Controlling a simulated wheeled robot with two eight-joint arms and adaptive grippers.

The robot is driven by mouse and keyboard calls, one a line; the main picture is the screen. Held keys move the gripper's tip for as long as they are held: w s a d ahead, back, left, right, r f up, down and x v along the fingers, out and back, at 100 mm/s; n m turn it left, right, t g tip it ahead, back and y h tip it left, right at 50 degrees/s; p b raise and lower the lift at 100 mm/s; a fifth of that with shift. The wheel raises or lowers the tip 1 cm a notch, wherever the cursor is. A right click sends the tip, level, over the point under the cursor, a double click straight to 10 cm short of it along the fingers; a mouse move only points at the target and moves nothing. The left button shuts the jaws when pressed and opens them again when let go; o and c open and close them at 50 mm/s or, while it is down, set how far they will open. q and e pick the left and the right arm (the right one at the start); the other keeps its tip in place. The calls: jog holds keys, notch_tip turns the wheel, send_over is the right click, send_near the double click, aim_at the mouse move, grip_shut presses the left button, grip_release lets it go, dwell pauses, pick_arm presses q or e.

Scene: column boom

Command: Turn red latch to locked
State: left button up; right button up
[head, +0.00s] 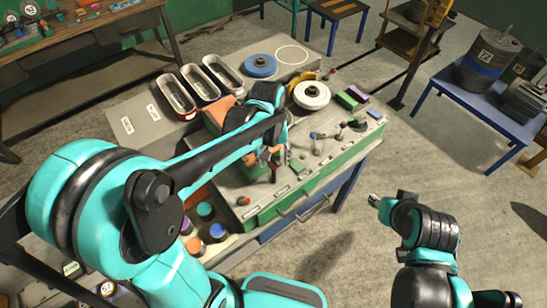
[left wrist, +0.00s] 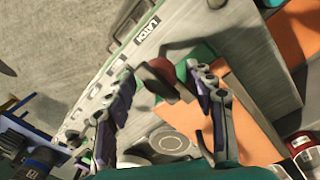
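The red latch knob (left wrist: 165,70) shows in the left wrist view beside a dark lever, near the white LATCH label (left wrist: 148,29). A small red knob (head: 243,201) at the near left corner of the bench top in the head view looks like the same latch. My left gripper (left wrist: 163,78) is open, with its fingers apart on either side of the knob; I cannot tell whether they touch it. In the head view my left gripper (head: 262,163) is over the bench, partly hidden by its own arm. My right gripper (head: 375,201) is off the bench to the right, its fingers too small to read.
The bench top (head: 225,180) carries a white wheel (head: 311,95), a blue disc (head: 260,66), small levers, green blocks and labels along its front edge. Grey trays (head: 177,95) stand at the back left. A blue table (head: 470,110) with drums stands at right. Floor between is clear.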

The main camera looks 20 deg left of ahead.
pick_arm(q)
jog(key=shift+r, duration=0.1)
notch_tip(320, 180, up, 12)
jog(key=shift+s+a, duration=0.15)
jog(key=shift+a, duration=0.15)
jog(key=shift+f, duration=0.2)
dwell(0.5)
